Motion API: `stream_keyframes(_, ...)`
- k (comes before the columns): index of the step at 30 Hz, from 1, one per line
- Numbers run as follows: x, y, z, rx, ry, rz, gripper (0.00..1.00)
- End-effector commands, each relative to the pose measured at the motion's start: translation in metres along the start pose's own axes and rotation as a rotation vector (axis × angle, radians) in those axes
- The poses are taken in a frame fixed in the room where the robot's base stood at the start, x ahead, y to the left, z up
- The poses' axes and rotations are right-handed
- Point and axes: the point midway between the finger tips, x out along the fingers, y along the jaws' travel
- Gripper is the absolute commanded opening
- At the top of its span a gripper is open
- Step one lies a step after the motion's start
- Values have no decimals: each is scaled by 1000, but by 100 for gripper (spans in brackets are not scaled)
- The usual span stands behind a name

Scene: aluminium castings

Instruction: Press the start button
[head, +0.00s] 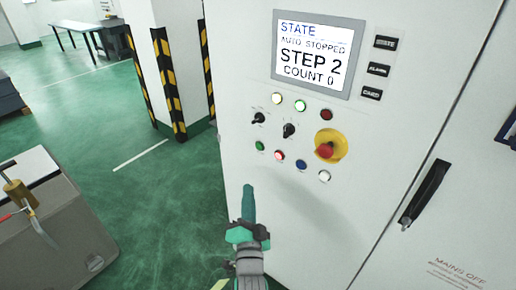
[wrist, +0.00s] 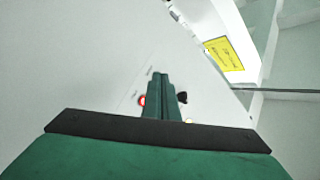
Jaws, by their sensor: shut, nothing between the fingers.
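The white control cabinet carries a button panel. A green button (head: 260,145) sits at the left of the lower row and looks like the start button, but its label is too small to read. Next to it are a lit red button (head: 279,155), a blue button (head: 301,164) and a white button (head: 324,176). My gripper (head: 248,188) is shut and empty, below and slightly left of the green button, apart from it. In the wrist view my closed fingers (wrist: 161,77) point at the panel, with the red button (wrist: 142,100) beside them; the green button is not visible there.
A red emergency stop (head: 325,150) on a yellow base sticks out at the right. Two black selector switches (head: 289,130) sit above the lower row. The screen (head: 311,52) reads AUTO STOPPED, STEP 2, COUNT 0. Striped posts (head: 168,80) stand left of the cabinet.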

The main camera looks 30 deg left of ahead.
Motion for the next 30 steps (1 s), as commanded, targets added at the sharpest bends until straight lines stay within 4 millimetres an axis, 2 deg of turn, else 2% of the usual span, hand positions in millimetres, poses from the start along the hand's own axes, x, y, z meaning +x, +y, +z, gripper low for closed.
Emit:
stream_keyframes(1, 14, -18, 0, 23, -9, -29, 0)
stream_keyframes(3, 26, -34, 1, 53, -22, -53, 0)
stream_keyframes(6, 38, -52, 2, 83, -36, -78, 0)
stream_keyframes(9, 44, -61, 4, 99, -45, -88, 0)
stream_keyframes(23, 47, -61, 2, 103, -46, -90, 0)
stream_keyframes(30, 63, -51, -7, 102, -44, -90, 0)
